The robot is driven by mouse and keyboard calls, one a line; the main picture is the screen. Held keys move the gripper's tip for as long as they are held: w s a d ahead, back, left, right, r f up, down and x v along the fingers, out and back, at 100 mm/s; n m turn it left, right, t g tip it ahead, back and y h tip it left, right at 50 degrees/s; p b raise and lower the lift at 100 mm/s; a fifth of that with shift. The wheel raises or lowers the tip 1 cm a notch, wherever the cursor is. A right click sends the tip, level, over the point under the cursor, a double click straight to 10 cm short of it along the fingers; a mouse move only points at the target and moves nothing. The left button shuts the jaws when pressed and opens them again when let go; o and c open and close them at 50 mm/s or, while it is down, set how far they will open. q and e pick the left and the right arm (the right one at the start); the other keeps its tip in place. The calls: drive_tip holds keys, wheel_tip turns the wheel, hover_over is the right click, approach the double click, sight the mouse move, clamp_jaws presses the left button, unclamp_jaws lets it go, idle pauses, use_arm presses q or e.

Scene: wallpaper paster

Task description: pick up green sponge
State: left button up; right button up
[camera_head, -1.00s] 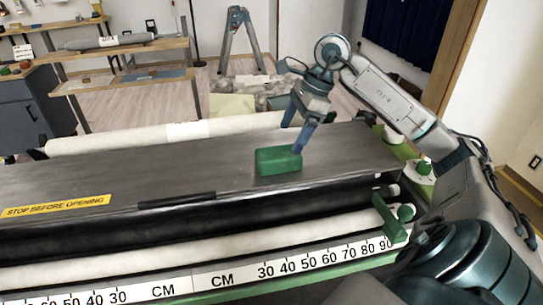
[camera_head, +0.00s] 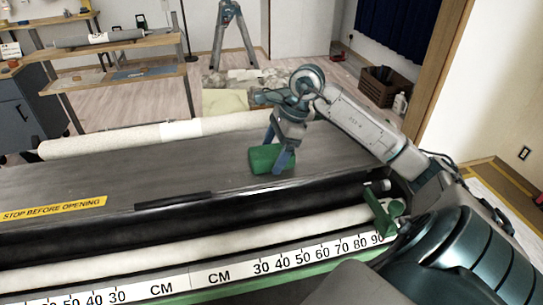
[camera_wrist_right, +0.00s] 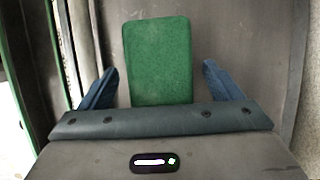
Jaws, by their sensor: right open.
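The green sponge (camera_head: 263,158) is a small block lying on the dark grey top of the pasting machine (camera_head: 100,172). My right gripper (camera_head: 275,156) is down at the sponge from above, with one finger in front of its right part and the other behind it. In the right wrist view, the sponge (camera_wrist_right: 158,60) lies between the two blue fingers of the right gripper (camera_wrist_right: 163,88). The fingers are open, with a gap on each side of the sponge. My left gripper is not in view.
A pale roll (camera_head: 110,138) lies along the machine's far side. A white ruler strip (camera_head: 225,277) runs along its front, below a yellow warning label (camera_head: 53,208). A green bracket (camera_head: 383,212) stands at the right end. The top left of the sponge is clear.

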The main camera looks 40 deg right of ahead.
drive_tip(key=shift+f+b, duration=0.25)
drive_tip(key=shift+b, duration=0.25)
drive_tip(key=shift+c, duration=0.3)
drive_tip(key=c, duration=1)
